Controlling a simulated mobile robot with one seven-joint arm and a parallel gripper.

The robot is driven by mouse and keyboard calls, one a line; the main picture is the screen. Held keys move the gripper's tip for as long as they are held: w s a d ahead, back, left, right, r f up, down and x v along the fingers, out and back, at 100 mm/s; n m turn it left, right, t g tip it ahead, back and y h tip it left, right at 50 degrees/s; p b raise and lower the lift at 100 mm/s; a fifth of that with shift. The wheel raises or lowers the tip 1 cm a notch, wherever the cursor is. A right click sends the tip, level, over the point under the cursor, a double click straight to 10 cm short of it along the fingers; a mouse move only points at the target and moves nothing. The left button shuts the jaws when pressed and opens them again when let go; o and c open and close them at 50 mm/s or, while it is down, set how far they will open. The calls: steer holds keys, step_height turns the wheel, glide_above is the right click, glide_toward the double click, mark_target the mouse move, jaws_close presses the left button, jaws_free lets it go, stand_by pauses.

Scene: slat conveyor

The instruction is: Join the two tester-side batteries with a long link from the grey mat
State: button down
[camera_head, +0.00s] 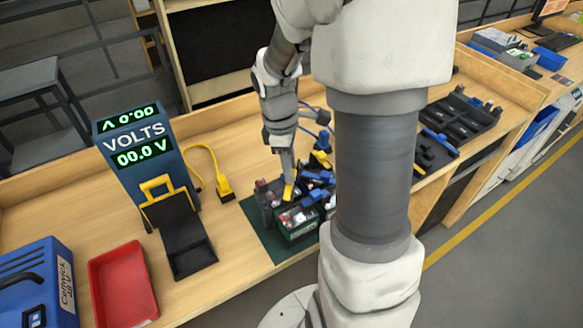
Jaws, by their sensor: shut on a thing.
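My gripper (288,172) points down over the battery group. It is shut on a yellow piece (289,192), held at or just above the battery tops; I cannot tell whether it touches them or is a long link. A green-sided battery (299,230) stands at the front of the group, and a dark battery (268,197) with a red part on top stands behind to the left. Blue and black pieces (318,198) lie across the tops. My arm hides the right side of the group. A dark grey mat (453,152) shows partly behind my arm, with black and blue pieces by it.
The volt tester (137,150) reads 00.0 V, with a yellow-handled black part (182,235) before it. A yellow plug on a cable (224,188) lies near. A red tray (122,285) and blue case (38,285) are left. A green mat (262,238) lies under the batteries.

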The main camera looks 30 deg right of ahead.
mark_target(287, 187)
steer(key=shift+a, duration=0.3)
steer(key=shift+f, duration=0.15)
steer(key=shift+f+b, duration=1.95)
steer(key=shift+f, duration=0.2)
steer(key=shift+f+b, duration=0.9)
steer(key=shift+f, duration=0.3)
steer(key=c, duration=0.5)
jaws_free()
steer(key=shift+r, duration=0.1)
step_height(287, 187, up, 17)
steer(key=w+a, duration=0.1)
steer(key=shift+w+a+p, duration=0.2)
steer(key=shift+a+p, duration=0.1)
steer(key=shift+a, duration=0.05)
steer(key=shift+r, duration=0.1)
